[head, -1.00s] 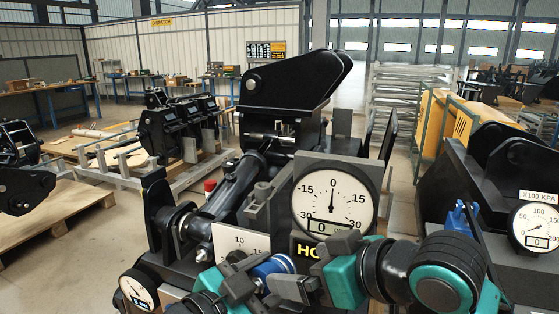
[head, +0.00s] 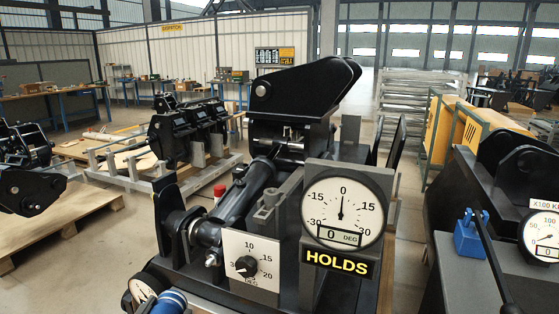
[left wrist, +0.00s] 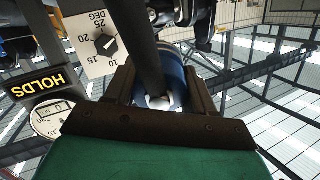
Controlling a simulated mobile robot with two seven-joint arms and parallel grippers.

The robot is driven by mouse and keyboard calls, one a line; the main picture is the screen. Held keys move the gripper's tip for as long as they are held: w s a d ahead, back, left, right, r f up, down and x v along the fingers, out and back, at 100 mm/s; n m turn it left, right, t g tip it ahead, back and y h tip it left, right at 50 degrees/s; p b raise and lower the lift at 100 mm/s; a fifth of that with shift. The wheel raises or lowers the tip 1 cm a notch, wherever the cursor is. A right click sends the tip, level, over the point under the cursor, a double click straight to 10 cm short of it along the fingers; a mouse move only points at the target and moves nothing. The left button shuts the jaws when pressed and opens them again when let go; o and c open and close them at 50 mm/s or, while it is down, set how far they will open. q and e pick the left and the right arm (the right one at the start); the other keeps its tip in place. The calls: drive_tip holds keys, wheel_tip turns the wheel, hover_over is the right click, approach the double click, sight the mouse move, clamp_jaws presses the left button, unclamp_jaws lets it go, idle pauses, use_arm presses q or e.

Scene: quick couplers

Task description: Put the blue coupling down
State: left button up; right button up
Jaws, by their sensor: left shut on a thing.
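The blue coupling (left wrist: 172,68) is between the fingers of my left gripper (left wrist: 160,80) in the left wrist view. The two dark fingers are shut on its sides. A pale round end of the coupling faces the palm, and a thick black bar or hose crosses in front of it. In the head view the blue coupling (head: 172,302) shows at the bottom edge, left of the dial plate; the fingers are hardly visible there. What lies under the coupling is hidden. My right gripper is out of view.
A white plate with a black knob (head: 245,266) and a gauge (head: 343,207) over a HOLDS sign (head: 338,262) stand close by. A blue block (head: 471,237) stands at the right beside a black lever.

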use_arm(q)
drive_tip(key=shift+s+a+y, duration=0.3)
drive_tip(key=shift+a, duration=0.25)
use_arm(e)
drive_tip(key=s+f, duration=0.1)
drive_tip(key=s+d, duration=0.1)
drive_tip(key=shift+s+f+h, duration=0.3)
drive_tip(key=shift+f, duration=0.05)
